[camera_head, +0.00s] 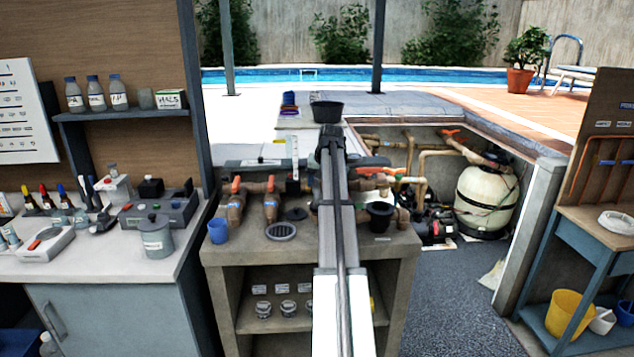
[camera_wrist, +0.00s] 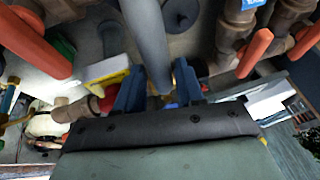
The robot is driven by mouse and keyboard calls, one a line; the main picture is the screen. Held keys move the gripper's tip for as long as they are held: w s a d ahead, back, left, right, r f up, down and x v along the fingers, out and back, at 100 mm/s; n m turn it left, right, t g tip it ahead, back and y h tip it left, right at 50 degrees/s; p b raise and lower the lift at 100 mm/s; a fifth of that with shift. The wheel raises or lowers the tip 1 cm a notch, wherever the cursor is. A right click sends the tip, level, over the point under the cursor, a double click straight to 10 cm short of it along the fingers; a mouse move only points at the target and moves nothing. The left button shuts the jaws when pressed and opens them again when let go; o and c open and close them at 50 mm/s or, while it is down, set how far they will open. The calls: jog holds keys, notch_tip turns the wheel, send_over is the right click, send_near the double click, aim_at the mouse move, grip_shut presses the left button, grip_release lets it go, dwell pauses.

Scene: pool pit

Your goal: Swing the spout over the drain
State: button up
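A grey pipe, which looks like the spout (camera_wrist: 150,45), runs down from the top edge in the wrist view and ends between my gripper's two blue fingers (camera_wrist: 160,88). The fingers lie close along both its sides; I cannot tell whether they touch it. In the head view my arm hides the gripper and the spout. A round slotted grate, which looks like the drain (camera_head: 281,231), lies on the concrete bench top left of my arm. A dark disc (camera_wrist: 180,15) lies beside the spout in the wrist view; I cannot tell if it is the drain.
Orange-handled valves (camera_head: 236,186) stand left of the grate, with a blue cup (camera_head: 218,230) at the bench edge. A black cup-like fitting (camera_head: 380,214) stands right of my arm. A black tub (camera_head: 326,112) sits behind. Orange handles (camera_wrist: 254,52) flank the spout in the wrist view.

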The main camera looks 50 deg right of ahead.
grip_shut()
dwell(0.4)
jog(key=shift+w, duration=0.1)
jog(key=w+a+n+g+y, duration=0.1)
jog(key=a+n+y, duration=0.5)
jog(key=n, duration=1)
jog(key=shift+a+g, duration=0.6)
jog(key=shift+a, duration=0.85)
jog(key=shift+n, duration=0.3)
